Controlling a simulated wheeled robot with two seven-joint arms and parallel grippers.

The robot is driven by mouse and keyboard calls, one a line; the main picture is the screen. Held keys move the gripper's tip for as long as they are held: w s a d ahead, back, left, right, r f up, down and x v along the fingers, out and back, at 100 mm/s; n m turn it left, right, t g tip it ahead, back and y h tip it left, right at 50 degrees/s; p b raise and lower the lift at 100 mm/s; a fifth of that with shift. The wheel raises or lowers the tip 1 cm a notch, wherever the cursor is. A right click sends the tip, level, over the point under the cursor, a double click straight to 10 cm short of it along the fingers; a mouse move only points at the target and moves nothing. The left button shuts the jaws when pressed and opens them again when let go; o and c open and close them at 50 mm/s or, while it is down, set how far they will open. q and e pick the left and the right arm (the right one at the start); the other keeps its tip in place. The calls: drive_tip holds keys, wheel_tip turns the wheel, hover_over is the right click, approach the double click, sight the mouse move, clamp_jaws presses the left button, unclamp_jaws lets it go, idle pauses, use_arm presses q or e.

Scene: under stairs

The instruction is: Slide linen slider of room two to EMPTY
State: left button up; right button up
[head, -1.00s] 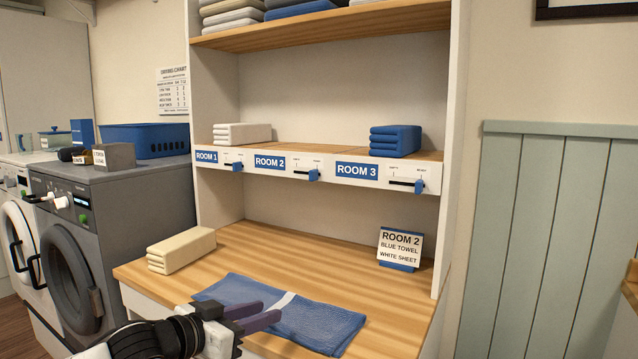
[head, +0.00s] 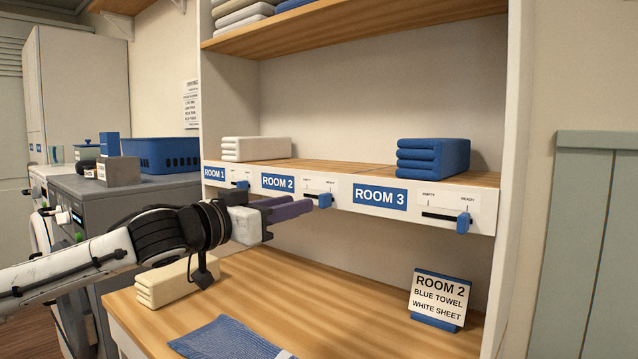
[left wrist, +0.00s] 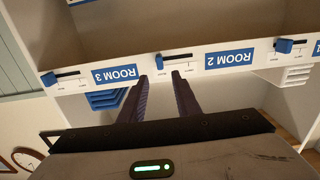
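The linen slider of room two (head: 325,200) is a blue knob in a slot on the shelf's front edge, right of the ROOM 2 label (head: 277,183). It stands at the READY end, the right end in the head view. It also shows in the left wrist view (left wrist: 162,68), where the picture is upside down. My left gripper (head: 303,204) is at the shelf edge, just left of and close to the knob. In the left wrist view its fingers (left wrist: 160,77) are apart, with the knob just beyond the gap. Contact cannot be told. My right gripper is not in view.
The room 3 slider (head: 463,222) and room 1 slider (head: 242,185) flank it. White linen (head: 256,149) and blue towels (head: 433,157) lie on the shelf above. Below, the wooden counter (head: 340,310) holds cream linen (head: 160,289), a blue towel (head: 225,338) and a ROOM 2 card (head: 439,297).

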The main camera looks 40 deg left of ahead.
sight(320, 198)
use_arm(q)
drive_tip(key=w+p, duration=0.1)
drive_tip(key=w, duration=0.1)
drive_tip(key=w+p, duration=0.4)
drive_tip(key=w, duration=0.1)
drive_tip(key=shift+w+d+r, duration=0.1)
drive_tip(key=shift+d, duration=0.2)
drive_tip(key=shift+w, duration=0.55)
clamp_jaws()
